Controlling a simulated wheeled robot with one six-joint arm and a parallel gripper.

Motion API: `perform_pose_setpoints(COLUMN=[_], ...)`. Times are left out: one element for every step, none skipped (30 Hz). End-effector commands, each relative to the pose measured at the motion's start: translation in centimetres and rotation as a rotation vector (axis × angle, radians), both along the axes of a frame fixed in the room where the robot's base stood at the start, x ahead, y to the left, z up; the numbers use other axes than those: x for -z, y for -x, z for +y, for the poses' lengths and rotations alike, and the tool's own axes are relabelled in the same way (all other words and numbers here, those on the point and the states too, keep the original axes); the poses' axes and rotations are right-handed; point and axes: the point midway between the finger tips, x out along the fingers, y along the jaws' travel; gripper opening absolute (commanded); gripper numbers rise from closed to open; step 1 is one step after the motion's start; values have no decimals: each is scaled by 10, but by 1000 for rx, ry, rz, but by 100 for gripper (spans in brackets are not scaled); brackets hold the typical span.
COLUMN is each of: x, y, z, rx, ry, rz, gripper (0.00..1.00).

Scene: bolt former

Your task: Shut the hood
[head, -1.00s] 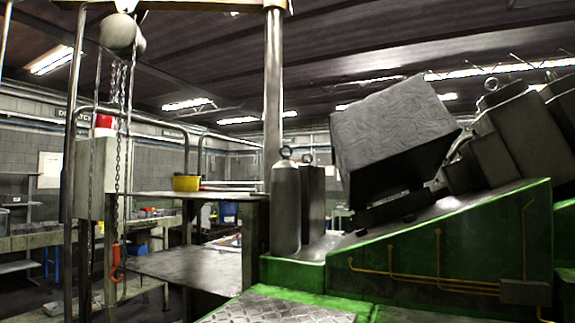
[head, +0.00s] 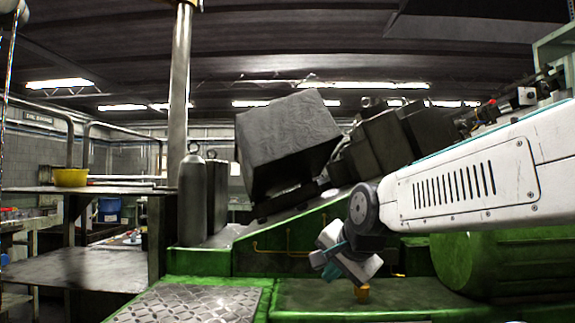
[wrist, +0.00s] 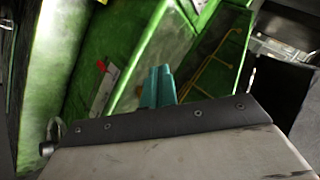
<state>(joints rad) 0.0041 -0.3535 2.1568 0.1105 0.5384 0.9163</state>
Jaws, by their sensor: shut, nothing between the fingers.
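A grey box-like cover with a crinkled top, which looks like the hood (head: 288,135), sits tilted on the sloped green machine (head: 295,238) in the head view. Its lower side is dark, and its hinge or latch cannot be made out. My gripper (head: 325,262) is in front of the machine, below and to the right of the cover and apart from it. In the wrist view its teal fingers (wrist: 161,75) are together and empty, over green machine panels with yellow pipes (wrist: 222,65). The cover cannot be surely told in the wrist view.
A dark cylinder (head: 191,200) stands left of the cover. A metal post (head: 179,80) rises behind it. A tread plate (head: 195,300) lies in front. Dark machine blocks (head: 385,140) adjoin the cover at right.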

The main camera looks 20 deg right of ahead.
Motion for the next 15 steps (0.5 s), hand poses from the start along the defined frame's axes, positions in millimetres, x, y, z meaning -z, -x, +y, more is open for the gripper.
perform_pose_setpoints(x=[-19, -33, -50, -64, -77, -93, -105, -115, -128, -136, -144, -154, -159, -164, -169], y=[-45, -70, -103, -126, -149, -177, -197, -215, -237, -252, -265, -279, -289, -297, -305], z=[0, -1, -3, -4, -6, -9, -11, -14, -18, -21, -24, -27, -30, -32, -35], rx=[102, 166, 247, 302, 353, 413, 450, 483, 519, 539, 553, 564, 569, 571, 569], ry=[-113, -193, -308, -396, -490, -617, -712, -808, -933, -1025, -1111, -1219, -1294, -1361, -1441], rz=[-89, -152, -232, -294, -354, -431, -487, -540, -606, -651, -693, -742, -776, -803, -835], gripper=[0, 0, 0, 0, 0, 0, 0, 0, 0, 0, 0, 0, 0, 0, 0])
